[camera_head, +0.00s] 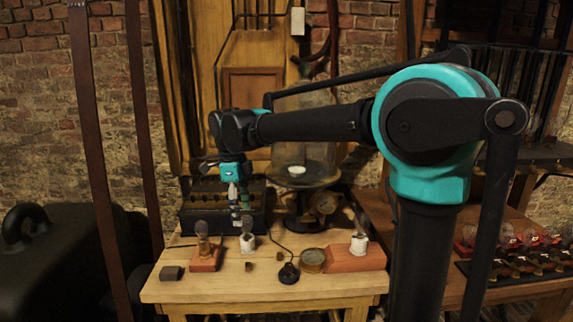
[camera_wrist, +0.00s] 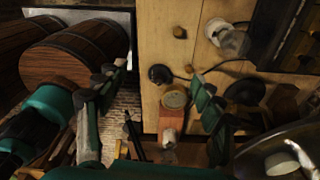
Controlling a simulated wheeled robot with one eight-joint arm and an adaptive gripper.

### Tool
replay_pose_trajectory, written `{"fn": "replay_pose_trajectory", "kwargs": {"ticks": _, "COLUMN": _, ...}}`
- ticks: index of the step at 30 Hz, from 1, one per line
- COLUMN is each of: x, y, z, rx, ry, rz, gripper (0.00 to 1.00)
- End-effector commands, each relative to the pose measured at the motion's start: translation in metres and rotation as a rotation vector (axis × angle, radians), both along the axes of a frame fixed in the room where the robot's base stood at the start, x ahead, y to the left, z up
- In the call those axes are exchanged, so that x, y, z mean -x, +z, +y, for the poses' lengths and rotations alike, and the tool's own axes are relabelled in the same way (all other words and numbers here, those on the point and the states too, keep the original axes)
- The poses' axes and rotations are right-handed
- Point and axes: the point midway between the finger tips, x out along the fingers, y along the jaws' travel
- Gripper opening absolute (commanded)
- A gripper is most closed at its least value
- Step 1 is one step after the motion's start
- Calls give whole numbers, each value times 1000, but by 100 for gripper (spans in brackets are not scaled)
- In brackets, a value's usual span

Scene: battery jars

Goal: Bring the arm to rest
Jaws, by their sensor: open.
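My gripper (camera_head: 239,212) hangs from my outstretched arm over the back left of the wooden table (camera_head: 220,290). It points down, in front of a dark box (camera_head: 200,218). Its fingers are apart, with nothing visible held between them. In the wrist view my gripper (camera_wrist: 160,92) shows two teal fingers spread wide at either side. The tabletop, a round brass dial (camera_wrist: 174,98) and a reddish block (camera_wrist: 171,122) show between or below them. In the head view the fingertips appear close to a white lamp socket (camera_head: 248,242); whether they touch it I cannot tell.
On the table stand a bulb on a wooden base (camera_head: 205,252), a small dark block (camera_head: 171,273), a black round piece (camera_head: 289,273) and a reddish block (camera_head: 358,260). A glass bell jar (camera_head: 305,145) rises behind. Several bulbs line the right shelf. Barrels (camera_wrist: 65,55) show in the wrist view.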

Motion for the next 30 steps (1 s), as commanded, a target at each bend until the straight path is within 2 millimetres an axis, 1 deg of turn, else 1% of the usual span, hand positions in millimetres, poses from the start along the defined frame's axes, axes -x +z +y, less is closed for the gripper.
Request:
{"fn": "replay_pose_trajectory", "kwargs": {"ticks": 7, "x": -6, "y": -23, "z": -40, "rx": -32, "ry": 161, "rz": -13, "gripper": 68}}
{"fn": "replay_pose_trajectory", "kwargs": {"ticks": 11, "x": -7, "y": -40, "z": -70, "rx": -51, "ry": 292, "rz": -29, "gripper": 68}}
{"fn": "replay_pose_trajectory", "kwargs": {"ticks": 14, "x": -5, "y": -60, "z": -103, "rx": -63, "ry": 429, "rz": -50, "gripper": 68}}
{"fn": "replay_pose_trajectory", "kwargs": {"ticks": 15, "x": -3, "y": -68, "z": -118, "rx": -66, "ry": 493, "rz": -61, "gripper": 68}}
{"fn": "replay_pose_trajectory", "kwargs": {"ticks": 16, "x": -1, "y": -75, "z": -128, "rx": -67, "ry": 543, "rz": -71, "gripper": 68}}
{"fn": "replay_pose_trajectory", "kwargs": {"ticks": 21, "x": 17, "y": -113, "z": -187, "rx": -50, "ry": 824, "rz": -125, "gripper": 68}}
{"fn": "replay_pose_trajectory", "kwargs": {"ticks": 23, "x": 25, "y": -127, "z": -206, "rx": -36, "ry": 923, "rz": -144, "gripper": 68}}
{"fn": "replay_pose_trajectory", "kwargs": {"ticks": 27, "x": 51, "y": -158, "z": -247, "rx": 16, "ry": 1151, "rz": -185, "gripper": 68}}
{"fn": "replay_pose_trajectory", "kwargs": {"ticks": 30, "x": 72, "y": -179, "z": -273, "rx": 70, "ry": 1311, "rz": -205, "gripper": 68}}
